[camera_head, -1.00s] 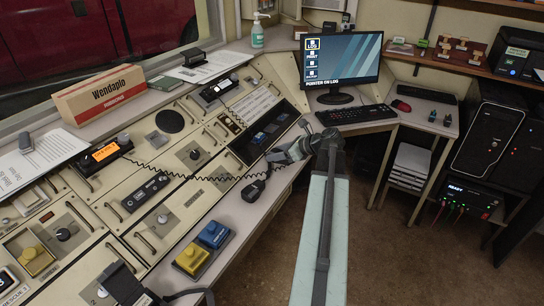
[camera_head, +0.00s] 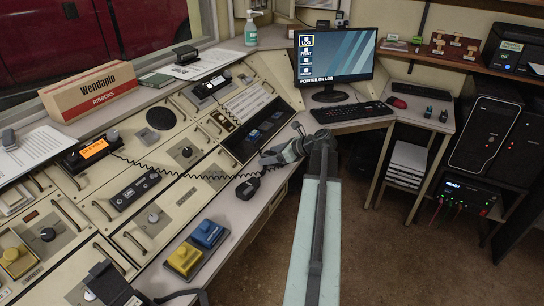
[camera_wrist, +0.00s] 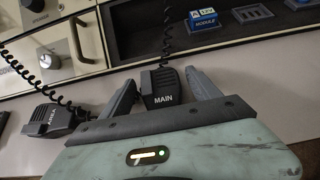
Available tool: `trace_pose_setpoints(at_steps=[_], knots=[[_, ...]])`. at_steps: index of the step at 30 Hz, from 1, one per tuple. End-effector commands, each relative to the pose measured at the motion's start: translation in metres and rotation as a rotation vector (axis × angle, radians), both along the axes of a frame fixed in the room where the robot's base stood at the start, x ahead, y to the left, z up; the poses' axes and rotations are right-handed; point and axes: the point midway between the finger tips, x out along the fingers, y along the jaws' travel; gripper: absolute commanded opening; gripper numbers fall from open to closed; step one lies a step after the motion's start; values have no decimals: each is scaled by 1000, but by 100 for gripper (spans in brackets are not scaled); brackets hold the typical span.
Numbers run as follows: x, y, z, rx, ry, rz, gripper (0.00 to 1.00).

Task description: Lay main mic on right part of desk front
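The main mic (camera_wrist: 162,88), a black hand mic labelled MAIN with a coiled cord rising behind it, lies between the two fingers of my gripper (camera_wrist: 163,90) in the wrist view. The fingers stand apart with small gaps beside the mic, so my gripper looks open around it. In the head view my gripper (camera_head: 285,150) is low over the right part of the pale desk front (camera_head: 228,220); the main mic is mostly hidden there. I cannot tell whether it touches the desk.
A second black mic, labelled AREA (camera_wrist: 50,122), lies left of my gripper; it also shows in the head view (camera_head: 248,188). Blue (camera_head: 208,233) and yellow (camera_head: 185,260) button boxes stand further left on the desk front. The keyboard (camera_head: 350,112) and monitor (camera_head: 336,58) are beyond my gripper.

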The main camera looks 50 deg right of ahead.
Motion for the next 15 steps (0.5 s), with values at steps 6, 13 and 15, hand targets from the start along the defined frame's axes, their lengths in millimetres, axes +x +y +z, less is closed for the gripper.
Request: trace_pose_setpoints(at_steps=[6,13,15], knots=[[0,-1,0,-1,0,-1,72],[-13,-4,16,1,0,-3,72],[-26,-7,26,0,0,-5,72]])
